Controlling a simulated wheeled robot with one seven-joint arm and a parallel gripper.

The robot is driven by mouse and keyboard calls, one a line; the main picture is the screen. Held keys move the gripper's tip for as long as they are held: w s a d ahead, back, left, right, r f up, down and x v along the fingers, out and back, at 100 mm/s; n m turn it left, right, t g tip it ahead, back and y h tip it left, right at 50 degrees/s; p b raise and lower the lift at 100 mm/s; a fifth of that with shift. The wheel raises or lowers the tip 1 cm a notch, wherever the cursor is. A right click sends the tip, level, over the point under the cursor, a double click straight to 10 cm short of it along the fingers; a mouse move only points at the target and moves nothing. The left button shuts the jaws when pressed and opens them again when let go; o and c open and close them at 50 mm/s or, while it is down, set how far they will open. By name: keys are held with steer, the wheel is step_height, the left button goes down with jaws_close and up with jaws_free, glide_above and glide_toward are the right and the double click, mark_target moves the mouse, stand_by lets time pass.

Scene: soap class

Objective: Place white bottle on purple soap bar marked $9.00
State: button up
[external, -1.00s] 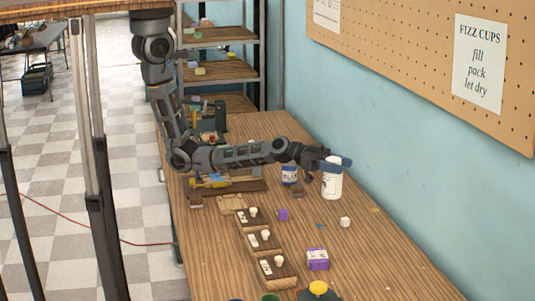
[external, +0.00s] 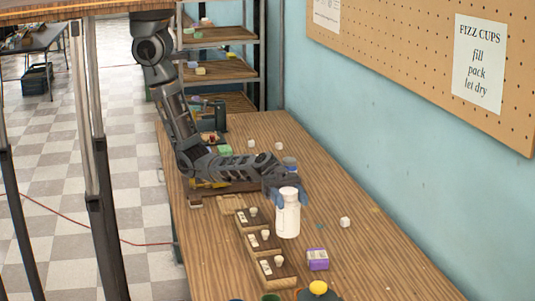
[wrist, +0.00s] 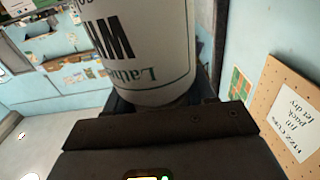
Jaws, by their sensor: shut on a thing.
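The white bottle (external: 287,220) is upright between the blue fingertips of my gripper (external: 289,197), which is shut on its upper part. In the wrist view the bottle (wrist: 145,50) fills the top middle, with dark and green lettering on its label. A purple soap bar (external: 318,261) with a pale label lies on the table, in front and to the right of the bottle. Its price cannot be read. I cannot tell whether the bottle's base touches the table.
Several small dark-topped wooden stands (external: 264,242) with white pieces line the table left of the soap bar. A small white cube (external: 345,222) sits to the right. A yellow-topped object (external: 318,289) stands at the front edge. The right side of the table (external: 385,262) is mostly clear.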

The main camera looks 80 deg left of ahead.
steer(key=shift+f, duration=0.2)
steer(key=w+a+f+b, duration=0.4)
steer(key=w+f+b, duration=0.1)
steer(key=w+f, duration=0.5)
steer(key=shift+w+f, duration=0.15)
steer(key=shift+f, duration=0.1)
steer(key=shift+f, duration=0.1)
steer(key=o, duration=1.2)
steer(key=shift+o, duration=0.2)
steer(key=a+p, duration=0.5)
steer(key=a, duration=0.7)
